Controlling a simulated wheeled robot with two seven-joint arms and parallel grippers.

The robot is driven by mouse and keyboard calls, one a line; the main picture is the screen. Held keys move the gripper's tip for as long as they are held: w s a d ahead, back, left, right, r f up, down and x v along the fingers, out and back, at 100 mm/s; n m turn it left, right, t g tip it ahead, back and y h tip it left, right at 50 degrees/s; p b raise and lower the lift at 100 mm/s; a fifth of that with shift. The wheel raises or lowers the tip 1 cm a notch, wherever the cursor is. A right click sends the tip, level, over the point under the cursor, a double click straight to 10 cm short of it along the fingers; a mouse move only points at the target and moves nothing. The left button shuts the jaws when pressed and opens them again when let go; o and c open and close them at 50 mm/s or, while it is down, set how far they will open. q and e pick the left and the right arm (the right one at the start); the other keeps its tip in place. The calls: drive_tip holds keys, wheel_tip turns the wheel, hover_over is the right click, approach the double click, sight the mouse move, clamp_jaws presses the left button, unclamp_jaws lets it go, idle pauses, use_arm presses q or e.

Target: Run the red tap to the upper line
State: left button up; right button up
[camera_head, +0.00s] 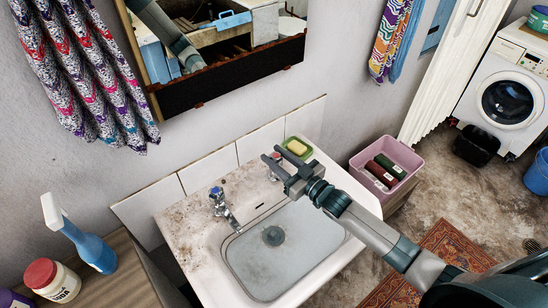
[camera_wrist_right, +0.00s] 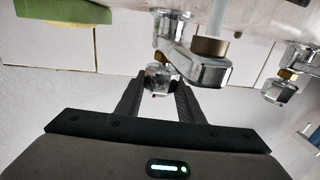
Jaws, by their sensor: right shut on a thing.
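The red tap (camera_head: 277,158) stands at the back right of the sink (camera_head: 188,262), mostly behind my right gripper (camera_head: 274,166). In the wrist view my right gripper (camera_wrist_right: 158,84) is shut on its clear knob (camera_wrist_right: 158,76), where a small red spot shows. A pale stream (camera_wrist_right: 218,18) shows at the chrome spout (camera_wrist_right: 208,65), like running water. The basin (camera_head: 300,255) looks grey with a dark round drain (camera_head: 273,235). I cannot make out the upper line or the water level. My left gripper is not in view.
A blue-marked tap (camera_head: 218,198) stands left of the red one. A green soap dish (camera_head: 297,149) is close behind my gripper. A pink crate (camera_head: 362,157) with bottles stands right; a spray bottle (camera_head: 88,245) and jar (camera_head: 52,280) stand left. A mirror (camera_head: 225,75) hangs above.

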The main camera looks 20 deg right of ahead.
drive_tip(key=shift+a+n+g+y, duration=0.1)
drive_tip(key=shift+n+g+y, duration=0.25)
drive_tip(key=shift+y, duration=0.25)
drive_tip(key=o, duration=1.1)
drive_tip(key=shift+c, duration=0.2)
drive_tip(key=shift+s, duration=0.1)
drive_tip(key=shift+s+d+b, duration=0.35)
drive_tip(key=shift+s, duration=0.1)
drive_tip(key=b+v, duration=0.2)
drive_tip(key=v, duration=0.8)
drive_tip(key=shift+s+b, duration=0.35)
drive_tip(key=shift+r, duration=0.1)
